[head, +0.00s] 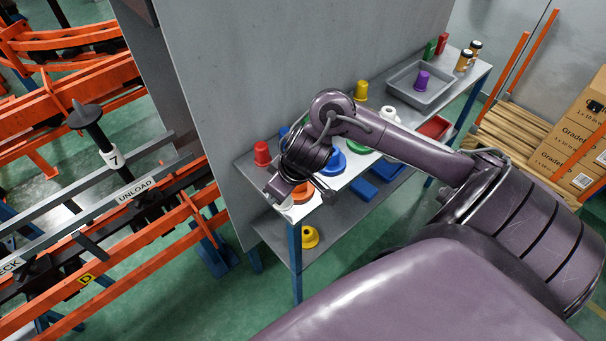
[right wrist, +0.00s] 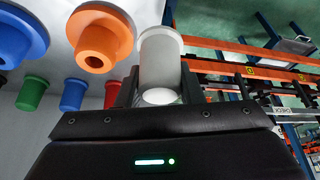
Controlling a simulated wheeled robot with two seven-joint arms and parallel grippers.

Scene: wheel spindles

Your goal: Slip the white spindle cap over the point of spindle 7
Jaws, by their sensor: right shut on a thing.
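Spindle 7 (head: 93,128) stands at the left of the head view, a dark post with a pointed tip and a white label reading 7. My right gripper (head: 280,192) is at the near end of the table, well to the right of the spindle. In the right wrist view my right gripper (right wrist: 158,88) is shut on a white cap (right wrist: 160,55), a hollow-looking cylinder with a wider rim at its far end. In the head view the held cap is mostly hidden by the gripper. My left gripper is not in view.
The table (head: 242,163) carries coloured caps, including a red one (head: 262,153) and an orange flanged one (right wrist: 100,38). Another white piece (head: 388,114) stands farther back. A grey panel (head: 230,70) rises behind the table. Orange rails (head: 150,235) and an UNLOAD sign (head: 135,189) lie near the spindle.

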